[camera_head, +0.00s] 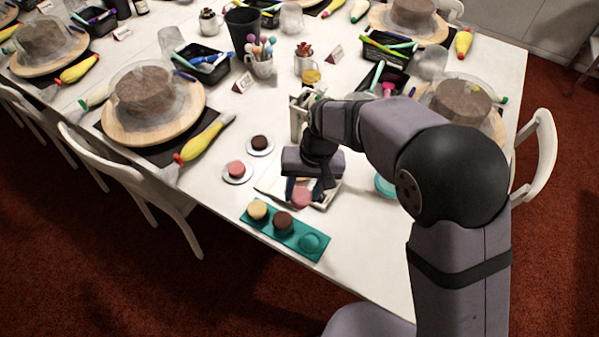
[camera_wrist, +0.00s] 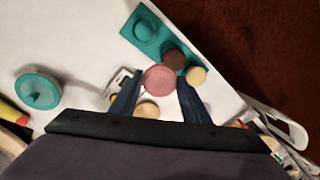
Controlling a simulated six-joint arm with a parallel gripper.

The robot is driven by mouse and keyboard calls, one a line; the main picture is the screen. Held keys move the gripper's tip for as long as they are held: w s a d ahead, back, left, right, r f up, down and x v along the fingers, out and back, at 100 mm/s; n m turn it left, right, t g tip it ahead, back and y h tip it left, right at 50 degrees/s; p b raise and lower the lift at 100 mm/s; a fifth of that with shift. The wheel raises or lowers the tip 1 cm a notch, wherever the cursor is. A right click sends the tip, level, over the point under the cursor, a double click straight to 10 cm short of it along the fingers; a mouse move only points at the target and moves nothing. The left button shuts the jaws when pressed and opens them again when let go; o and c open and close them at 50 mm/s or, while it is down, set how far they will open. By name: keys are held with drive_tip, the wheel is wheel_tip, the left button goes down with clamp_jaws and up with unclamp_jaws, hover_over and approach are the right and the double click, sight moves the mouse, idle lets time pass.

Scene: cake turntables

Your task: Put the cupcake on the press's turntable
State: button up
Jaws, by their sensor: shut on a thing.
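The pink cupcake (camera_head: 302,198) is between the fingers of my gripper (camera_head: 304,190), which is shut on it. In the wrist view the cupcake (camera_wrist: 159,78) shows from above between the two blue-grey fingertips (camera_wrist: 160,94). A white, press-like device (camera_head: 297,118) stands behind my wrist, and a pale base (camera_head: 268,189) shows around and under the gripper. My arm hides much of both. In the wrist view a tan round surface (camera_wrist: 147,109), perhaps the press's turntable, shows just below the cupcake in the picture. I cannot tell the cupcake's height above it.
A teal tray (camera_head: 250,220) in front holds a yellow and a chocolate cupcake, with its right place empty. Small plates with a pink (camera_head: 236,169) and a dark cupcake (camera_head: 259,143) lie left. A teal round piece (camera_head: 385,187) is partly behind my arm.

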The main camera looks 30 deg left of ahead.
drive_tip(key=w+a+r+t+h, duration=0.1)
drive_tip(key=w+a, duration=0.8)
drive_tip(key=w, duration=0.3)
drive_tip(key=shift+w+r, duration=0.3)
drive_tip(key=shift+r, duration=0.1)
drive_tip(key=shift+w+d, duration=0.1)
drive_tip(key=shift+f+b, duration=0.3)
drive_tip(key=shift+f, duration=4.65)
